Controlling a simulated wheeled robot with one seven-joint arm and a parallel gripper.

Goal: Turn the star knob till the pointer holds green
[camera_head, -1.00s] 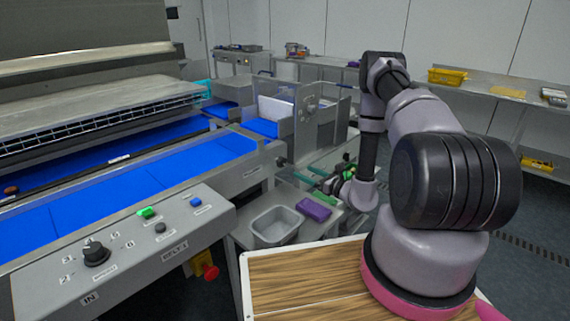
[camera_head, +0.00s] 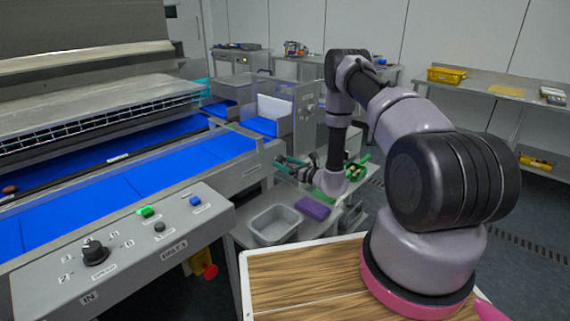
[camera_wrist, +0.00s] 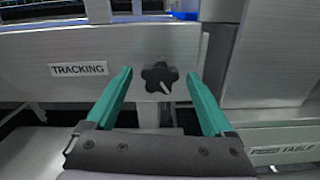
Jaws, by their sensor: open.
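The black star knob (camera_wrist: 159,77) sits on a grey metal panel, right of a "TRACKING" label (camera_wrist: 78,69). A pale pointer line on the knob slants down to the right. No green mark shows around the knob in the wrist view. My gripper (camera_wrist: 157,76) is open, with its two teal fingers either side of the knob in the picture; I cannot tell how far short of it the tips are. In the head view my gripper (camera_head: 279,161) is at the conveyor's end, and the knob cannot be made out there.
A grey bin (camera_head: 272,226) and a purple cloth-like item (camera_head: 313,207) lie on a low shelf below my arm. A control panel (camera_head: 140,235) with a black dial and buttons stands left. The blue conveyor belt (camera_head: 130,185) runs behind it.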

